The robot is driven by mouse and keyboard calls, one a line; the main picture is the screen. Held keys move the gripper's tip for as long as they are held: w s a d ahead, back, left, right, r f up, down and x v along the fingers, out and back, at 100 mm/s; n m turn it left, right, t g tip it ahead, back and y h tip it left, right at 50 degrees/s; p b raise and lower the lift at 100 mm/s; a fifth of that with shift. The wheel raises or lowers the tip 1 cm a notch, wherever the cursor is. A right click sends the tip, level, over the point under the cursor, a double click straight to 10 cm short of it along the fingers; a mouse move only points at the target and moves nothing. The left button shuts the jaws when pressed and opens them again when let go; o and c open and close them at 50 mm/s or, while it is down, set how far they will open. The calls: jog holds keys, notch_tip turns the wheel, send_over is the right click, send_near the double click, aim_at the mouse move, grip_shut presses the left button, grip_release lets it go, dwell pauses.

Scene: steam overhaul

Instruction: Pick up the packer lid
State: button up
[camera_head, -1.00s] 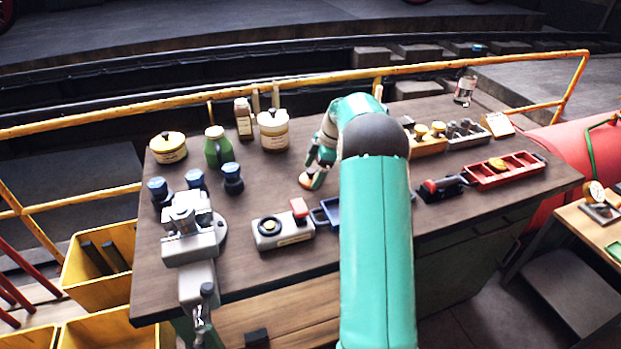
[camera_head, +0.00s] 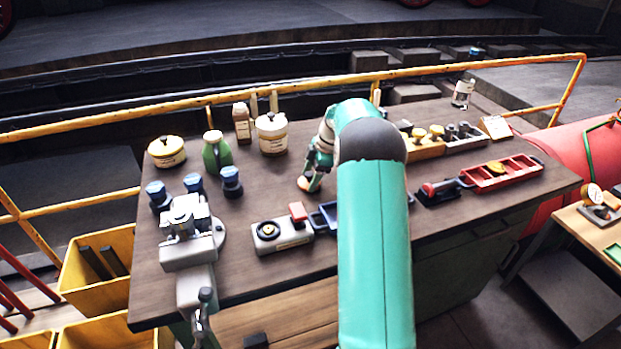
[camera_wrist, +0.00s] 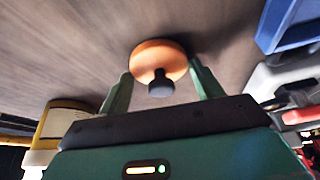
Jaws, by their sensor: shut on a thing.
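The packer lid, an orange disc (camera_wrist: 159,62) with a dark knob (camera_wrist: 161,84), shows in the wrist view between the two green fingers of my gripper (camera_wrist: 161,75). My gripper is shut on it. In the head view my gripper (camera_head: 310,183) points down at the middle of the wooden bench, with a bit of the orange lid (camera_head: 303,184) showing at the fingertips. I cannot tell whether the lid touches the bench top or is slightly above it.
On the bench, a white jar (camera_head: 271,135), a green jug (camera_head: 216,152) and a yellow-lidded tin (camera_head: 166,152) stand behind left. A grey box with a black ring (camera_head: 281,235) and a blue tray (camera_head: 324,217) are in front. A vise (camera_head: 187,245) stands left, a red tray (camera_head: 500,173) right.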

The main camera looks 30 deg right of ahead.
aim_at(308, 174)
jog(key=shift+r, duration=0.4)
notch_tip(308, 174, up, 2)
jog(key=shift+s+d+r, duration=0.1)
jog(key=shift+r, duration=0.15)
jog(key=s+d+r, duration=0.3)
jog(key=s+r, duration=0.6)
jog(key=s, duration=0.4)
jog(key=shift+s+d+r, duration=0.15)
jog(key=shift+d+r, duration=0.05)
jog(key=shift+d, duration=0.1)
